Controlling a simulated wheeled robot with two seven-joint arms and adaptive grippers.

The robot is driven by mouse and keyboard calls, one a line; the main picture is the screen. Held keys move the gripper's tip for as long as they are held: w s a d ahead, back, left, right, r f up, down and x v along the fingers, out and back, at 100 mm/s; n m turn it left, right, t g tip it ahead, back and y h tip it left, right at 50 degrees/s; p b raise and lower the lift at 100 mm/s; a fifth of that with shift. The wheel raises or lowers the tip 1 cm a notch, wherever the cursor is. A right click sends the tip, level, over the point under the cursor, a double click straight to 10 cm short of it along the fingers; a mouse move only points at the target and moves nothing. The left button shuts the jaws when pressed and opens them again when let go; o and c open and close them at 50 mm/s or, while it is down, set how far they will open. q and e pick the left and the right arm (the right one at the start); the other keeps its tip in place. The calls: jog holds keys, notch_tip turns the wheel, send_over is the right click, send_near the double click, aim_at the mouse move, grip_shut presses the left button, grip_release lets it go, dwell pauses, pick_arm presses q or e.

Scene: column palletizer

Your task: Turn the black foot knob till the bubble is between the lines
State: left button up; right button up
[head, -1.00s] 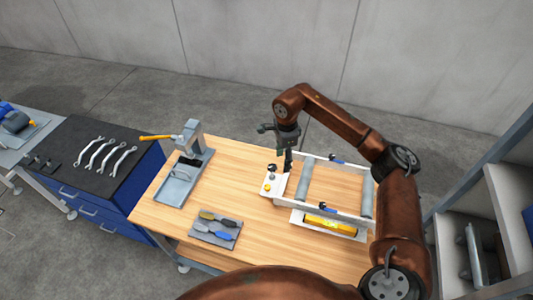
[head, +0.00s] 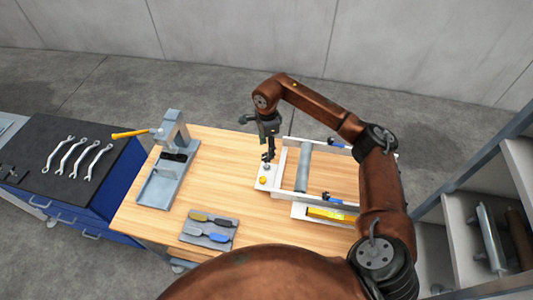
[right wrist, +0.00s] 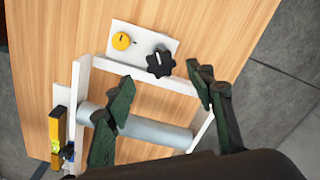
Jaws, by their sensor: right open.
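The black foot knob (right wrist: 160,62) sits on a white plate (right wrist: 135,35) at the end of the white frame. In the right wrist view it lies beyond and between my fingertips, apart from both. My right gripper (right wrist: 162,88) is open and empty. In the head view my right gripper (head: 268,152) hangs above the plate, fingers pointing down. A yellow level (head: 332,215) lies along the frame's near side, and also shows in the right wrist view (right wrist: 57,133). Its bubble is too small to read. My left gripper is not in view.
A yellow round knob (right wrist: 121,41) is beside the black knob on the plate. A grey vise-like stand (head: 170,180) and a tool mat (head: 190,238) are on the table's left. Bare wood (head: 225,175) lies between.

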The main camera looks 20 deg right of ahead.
notch_tip(320, 180, down, 4)
jog(key=shift+w+p, duration=0.15)
jog(key=shift+p, duration=0.15)
jog(key=shift+f, duration=0.5)
